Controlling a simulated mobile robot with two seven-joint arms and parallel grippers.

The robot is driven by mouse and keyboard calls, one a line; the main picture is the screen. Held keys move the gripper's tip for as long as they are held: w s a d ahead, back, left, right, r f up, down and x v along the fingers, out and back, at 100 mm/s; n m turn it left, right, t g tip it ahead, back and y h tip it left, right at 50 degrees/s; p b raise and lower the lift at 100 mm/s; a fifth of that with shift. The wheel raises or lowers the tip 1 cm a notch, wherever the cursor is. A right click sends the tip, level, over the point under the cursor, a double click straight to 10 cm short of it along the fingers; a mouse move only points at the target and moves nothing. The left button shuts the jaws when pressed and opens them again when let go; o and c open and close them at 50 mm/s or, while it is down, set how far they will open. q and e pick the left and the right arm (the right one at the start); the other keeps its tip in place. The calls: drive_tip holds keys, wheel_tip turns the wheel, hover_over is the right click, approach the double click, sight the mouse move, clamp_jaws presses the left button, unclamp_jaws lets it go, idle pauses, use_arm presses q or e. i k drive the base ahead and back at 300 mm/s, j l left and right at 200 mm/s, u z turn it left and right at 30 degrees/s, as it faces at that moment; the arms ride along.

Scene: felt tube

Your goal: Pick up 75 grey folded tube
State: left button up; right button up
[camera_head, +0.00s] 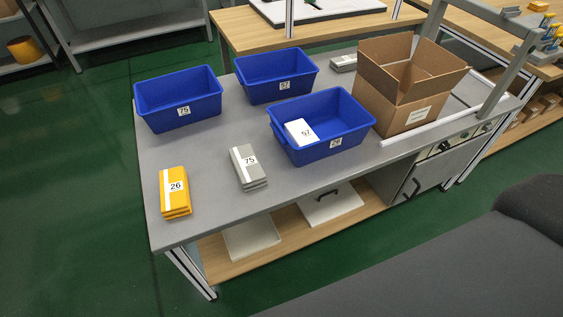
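The grey folded tube labelled 75 (244,171) lies as a flat stack on the grey table (205,215), near the front edge, with its white label facing up. A yellow folded tube labelled 26 (173,196) lies to its left. A blue bin labelled 75 (158,109) stands empty at the back left of the table. Neither of my grippers is in view.
A blue bin labelled 57 (262,91) is empty; the front blue bin (350,122) holds a white packet (300,132). An open cardboard box (400,112) stands right of them. Another grey item (343,63) lies behind. The table around both front stacks is clear.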

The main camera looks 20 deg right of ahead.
sight(251, 175)
drive_tip(key=i+l+u, duration=0.1)
drive_tip(key=l, duration=0.65)
drive_tip(key=l+u, duration=0.1)
drive_tip(key=l, duration=0.7)
